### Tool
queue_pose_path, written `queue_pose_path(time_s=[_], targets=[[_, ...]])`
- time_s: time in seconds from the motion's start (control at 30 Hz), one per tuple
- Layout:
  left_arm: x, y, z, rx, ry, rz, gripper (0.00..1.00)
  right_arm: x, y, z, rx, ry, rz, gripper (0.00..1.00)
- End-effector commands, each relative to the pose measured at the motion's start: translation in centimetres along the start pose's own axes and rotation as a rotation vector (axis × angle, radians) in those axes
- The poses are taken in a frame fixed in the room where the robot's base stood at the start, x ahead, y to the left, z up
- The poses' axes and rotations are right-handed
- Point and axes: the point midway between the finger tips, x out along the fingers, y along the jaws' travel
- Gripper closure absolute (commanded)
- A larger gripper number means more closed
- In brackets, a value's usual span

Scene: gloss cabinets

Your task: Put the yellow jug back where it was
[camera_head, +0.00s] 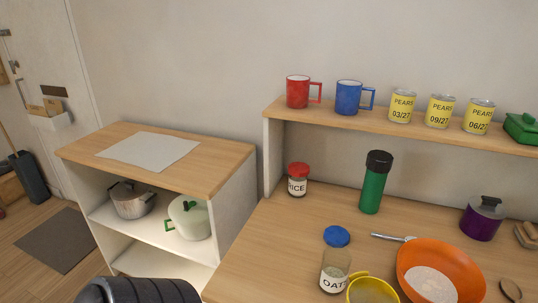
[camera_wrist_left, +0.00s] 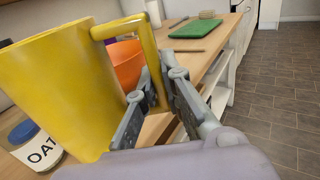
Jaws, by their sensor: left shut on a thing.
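The yellow jug (camera_wrist_left: 55,90) fills the left of the left wrist view, with its handle (camera_wrist_left: 150,50) toward the right. My left gripper (camera_wrist_left: 161,88) is shut on that handle. In the head view only the jug's top (camera_head: 372,290) shows at the bottom edge, just right of the oats jar (camera_head: 334,279) and left of the orange bowl (camera_head: 437,262). The jug's base is hidden, so I cannot tell whether it touches the counter. My right gripper is in neither view.
A rice jar (camera_head: 298,180), a green flask (camera_head: 375,182) and a purple pot (camera_head: 484,219) stand on the counter (camera_head: 268,243). A shelf (camera_head: 330,121) above holds mugs and tins. A low cabinet (camera_head: 215,160) at left bears a pale sheet (camera_head: 150,151); bare counter lies left of the oats jar.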

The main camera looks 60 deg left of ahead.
Motion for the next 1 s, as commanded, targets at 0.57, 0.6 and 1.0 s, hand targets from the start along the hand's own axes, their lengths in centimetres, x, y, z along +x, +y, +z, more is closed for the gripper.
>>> queue_pose_path(time_s=[0.57,0.6,1.0], targets=[[-1.2,7.4,0.8,0.007,-0.005,0.327,1.0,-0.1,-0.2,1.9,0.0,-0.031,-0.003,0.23],[-1.3,7.6,0.8,0.007,-0.004,0.336,1.0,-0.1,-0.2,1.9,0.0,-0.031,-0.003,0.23],[-1.6,8.2,1.0,0.009,-0.005,0.362,1.0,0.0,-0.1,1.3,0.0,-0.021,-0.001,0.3]])
